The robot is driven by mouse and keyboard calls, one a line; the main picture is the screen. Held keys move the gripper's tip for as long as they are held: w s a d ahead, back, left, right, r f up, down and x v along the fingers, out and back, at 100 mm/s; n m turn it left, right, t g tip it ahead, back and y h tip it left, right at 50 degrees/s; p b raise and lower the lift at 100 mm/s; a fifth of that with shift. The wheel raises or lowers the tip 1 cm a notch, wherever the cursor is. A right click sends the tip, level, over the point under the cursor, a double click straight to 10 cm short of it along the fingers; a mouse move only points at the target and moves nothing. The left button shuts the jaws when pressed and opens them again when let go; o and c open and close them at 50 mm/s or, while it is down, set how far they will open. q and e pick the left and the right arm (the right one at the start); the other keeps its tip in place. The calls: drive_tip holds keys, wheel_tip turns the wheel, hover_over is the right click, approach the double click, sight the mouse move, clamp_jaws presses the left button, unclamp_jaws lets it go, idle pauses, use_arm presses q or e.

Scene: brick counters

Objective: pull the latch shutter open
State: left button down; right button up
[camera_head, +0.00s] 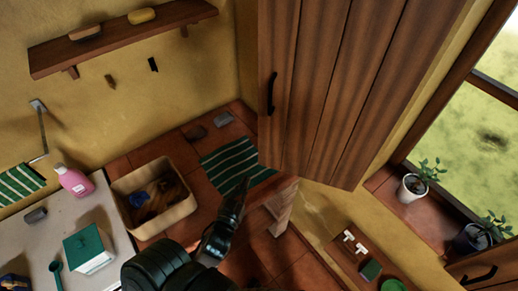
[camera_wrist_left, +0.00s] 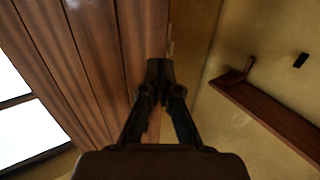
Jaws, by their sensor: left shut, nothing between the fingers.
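The wooden plank shutter (camera_head: 325,95) hangs at the upper middle of the head view, with a dark handle (camera_head: 271,92) near its left edge. It also fills the left part of the left wrist view (camera_wrist_left: 95,50). My left gripper (camera_head: 243,184) is shut and empty, just below and left of the shutter's lower left corner. In the left wrist view its closed fingertips (camera_wrist_left: 159,68) overlap the shutter's edge; whether they touch it I cannot tell. The handle is not clearly visible there. My right gripper is not in view.
A tan bin (camera_head: 178,212) with items and a green striped cloth (camera_head: 236,166) lie on the brick counter. A wall shelf (camera_head: 120,40) is at upper left. Potted plants (camera_head: 413,187) stand by the window at right. A pink bottle (camera_head: 75,181) stands at left.

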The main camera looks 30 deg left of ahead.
use_arm(q)
drive_tip(key=b, duration=1.1)
approach(263, 146)
drive_tip(key=w, duration=0.4)
drive_tip(key=w+a+p, duration=0.1)
drive_tip(key=w, duration=0.1)
drive_tip(key=shift+w+a+r+p, duration=0.1)
drive_tip(key=shift+w+a+p, duration=0.1)
drive_tip(key=shift+a+p, duration=0.15)
drive_tip(key=shift+w, duration=0.35)
drive_tip(key=shift+d, duration=0.1)
drive_tip(key=shift+d, duration=0.1)
